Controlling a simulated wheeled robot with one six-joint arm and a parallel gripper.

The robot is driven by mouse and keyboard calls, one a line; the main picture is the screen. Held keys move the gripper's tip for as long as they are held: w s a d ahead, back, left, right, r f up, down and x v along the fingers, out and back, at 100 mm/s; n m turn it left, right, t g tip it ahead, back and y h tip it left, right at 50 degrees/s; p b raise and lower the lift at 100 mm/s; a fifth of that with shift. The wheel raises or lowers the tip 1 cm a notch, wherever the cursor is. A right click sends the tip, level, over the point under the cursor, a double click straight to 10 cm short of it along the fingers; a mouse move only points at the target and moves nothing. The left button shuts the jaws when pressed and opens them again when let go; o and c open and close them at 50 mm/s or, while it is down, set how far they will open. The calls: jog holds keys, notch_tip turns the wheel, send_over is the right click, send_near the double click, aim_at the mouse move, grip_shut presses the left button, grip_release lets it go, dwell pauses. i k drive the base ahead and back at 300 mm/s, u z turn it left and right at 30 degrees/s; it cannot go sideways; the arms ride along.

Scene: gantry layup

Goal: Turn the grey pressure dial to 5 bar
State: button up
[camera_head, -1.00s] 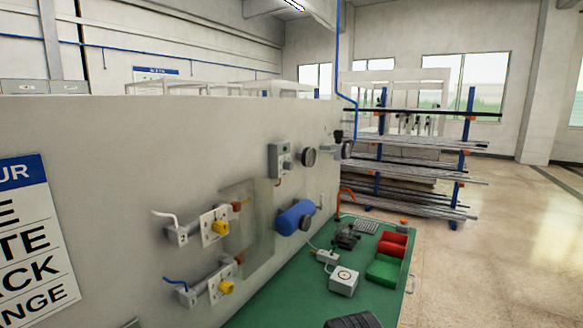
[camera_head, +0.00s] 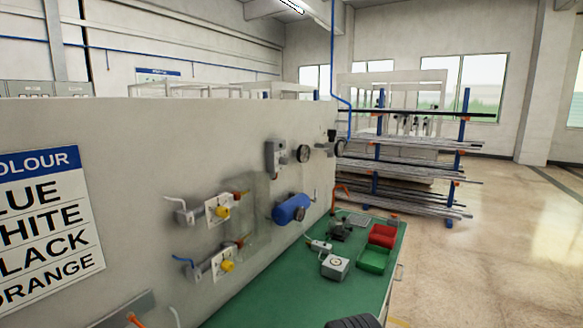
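Several round dials show, and I cannot tell for sure which is the grey pressure dial. A second round face (camera_head: 340,147) is further right on the same line. A small dial (camera_head: 300,213) is at the end of a blue cylinder (camera_head: 289,208). A pale box with a round dial on top (camera_head: 336,266) stands on the green bench (camera_head: 262,294). The markings are too small to read. My gripper is not seen.
Red (camera_head: 382,235) and green (camera_head: 373,260) bins stand on the bench's right side. A rack of metal bars (camera_head: 405,168) is behind. The floor at right is clear. A dark ribbed shape (camera_head: 355,322) is at the bottom edge.

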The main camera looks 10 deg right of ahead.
aim_at(282, 160)
jog(key=k, duration=0.7)
jog(key=z, duration=1.35)
jog(key=i, duration=1.85)
jog(key=u, duration=2.15)
